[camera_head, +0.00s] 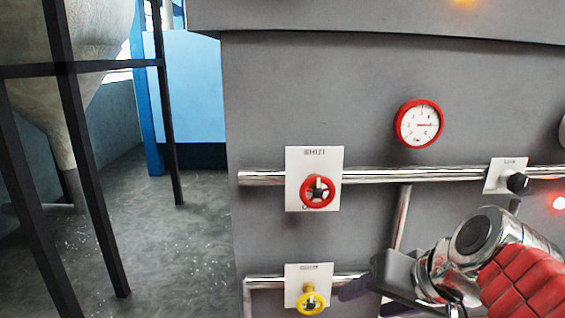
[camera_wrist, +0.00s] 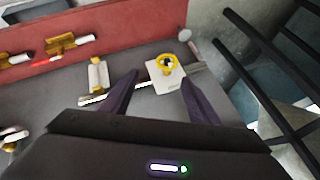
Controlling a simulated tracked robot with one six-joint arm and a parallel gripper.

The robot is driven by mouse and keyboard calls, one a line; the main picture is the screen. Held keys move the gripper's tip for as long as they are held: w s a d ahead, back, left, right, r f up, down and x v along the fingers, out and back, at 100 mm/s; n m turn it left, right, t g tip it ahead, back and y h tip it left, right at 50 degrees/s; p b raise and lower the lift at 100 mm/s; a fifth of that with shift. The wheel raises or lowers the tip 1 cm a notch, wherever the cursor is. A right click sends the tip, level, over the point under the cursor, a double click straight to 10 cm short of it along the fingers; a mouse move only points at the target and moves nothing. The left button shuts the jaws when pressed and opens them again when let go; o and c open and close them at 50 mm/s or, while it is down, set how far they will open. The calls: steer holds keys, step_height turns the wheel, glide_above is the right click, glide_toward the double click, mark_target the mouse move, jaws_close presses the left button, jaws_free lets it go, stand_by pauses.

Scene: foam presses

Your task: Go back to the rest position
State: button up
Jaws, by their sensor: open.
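My gripper (camera_head: 356,288) is in the lower right of the head view, beside the yellow valve wheel (camera_head: 311,302) on its white plate. In the wrist view, my gripper (camera_wrist: 158,82) shows its two dark fingers spread apart with nothing held between them. The yellow wheel also shows in the wrist view (camera_wrist: 166,65), beyond the fingertips and between them in the picture. The gap between fingers and wheel is hard to judge. My arm comes in from the right edge of the head view.
A grey machine panel (camera_head: 290,110) carries a red wheel (camera_head: 317,191), a red-rimmed gauge (camera_head: 419,123), a black knob (camera_head: 517,183) and chrome pipes (camera_head: 400,176). A hopper (camera_head: 95,25) on black legs stands at left. Speckled floor (camera_head: 160,245) lies open between hopper and panel.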

steer(key=s+f+n+g+h, duration=0.1)
steer(key=s+f+n+h, duration=0.1)
steer(key=s+f, duration=0.5)
steer(key=shift+s+d+f+n+h, duration=0.15)
steer(key=shift+d+f+n+h, duration=0.25)
steer(key=shift+f+h, duration=0.35)
stand_by(0.5)
